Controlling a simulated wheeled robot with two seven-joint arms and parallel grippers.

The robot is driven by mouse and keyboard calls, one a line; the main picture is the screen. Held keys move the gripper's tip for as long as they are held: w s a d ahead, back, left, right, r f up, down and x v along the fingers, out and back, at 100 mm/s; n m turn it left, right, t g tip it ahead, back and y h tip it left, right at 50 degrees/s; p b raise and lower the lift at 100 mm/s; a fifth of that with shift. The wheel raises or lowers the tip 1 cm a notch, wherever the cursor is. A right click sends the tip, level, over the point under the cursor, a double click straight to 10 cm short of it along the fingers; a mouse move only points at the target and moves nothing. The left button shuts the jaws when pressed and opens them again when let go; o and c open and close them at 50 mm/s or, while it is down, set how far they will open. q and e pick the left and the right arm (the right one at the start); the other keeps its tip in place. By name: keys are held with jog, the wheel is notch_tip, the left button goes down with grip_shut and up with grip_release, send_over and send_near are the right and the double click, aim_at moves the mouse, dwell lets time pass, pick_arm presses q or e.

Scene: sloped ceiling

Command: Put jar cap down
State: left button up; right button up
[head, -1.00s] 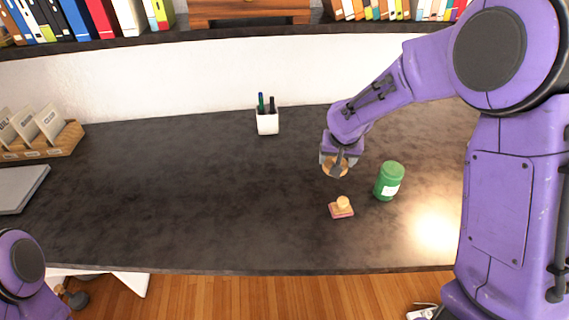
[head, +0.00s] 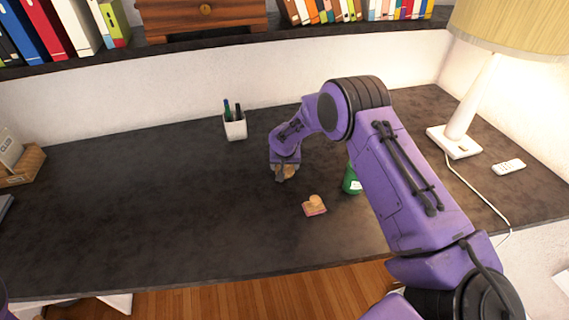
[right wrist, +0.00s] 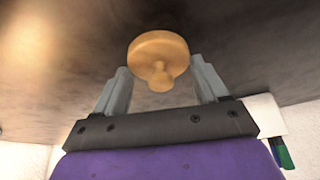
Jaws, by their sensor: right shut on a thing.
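The jar cap (head: 290,171) is a round, light wooden lid with a small knob. My right gripper (head: 284,174) is shut on it over the desk, left of the green jar. In the right wrist view the cap (right wrist: 158,50) sits between the fingertips of the gripper (right wrist: 160,80), knob towards the palm. Whether the cap touches the desk is unclear. My left gripper is out of view.
The green jar (head: 351,182) is partly hidden by my right arm. A pen cup (head: 235,127) stands behind; a lamp (head: 455,138) and remote (head: 508,167) are at right.

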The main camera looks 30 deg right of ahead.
jog(key=shift+f, duration=0.35)
jog(key=o, duration=1)
jog(key=b+v, duration=0.1)
jog(key=v, duration=1.1)
jog(key=shift+a+r+b, duration=0.1)
jog(key=shift+r+b, duration=0.2)
jog(key=shift+r, duration=0.1)
jog(key=shift+w+r, duration=0.1)
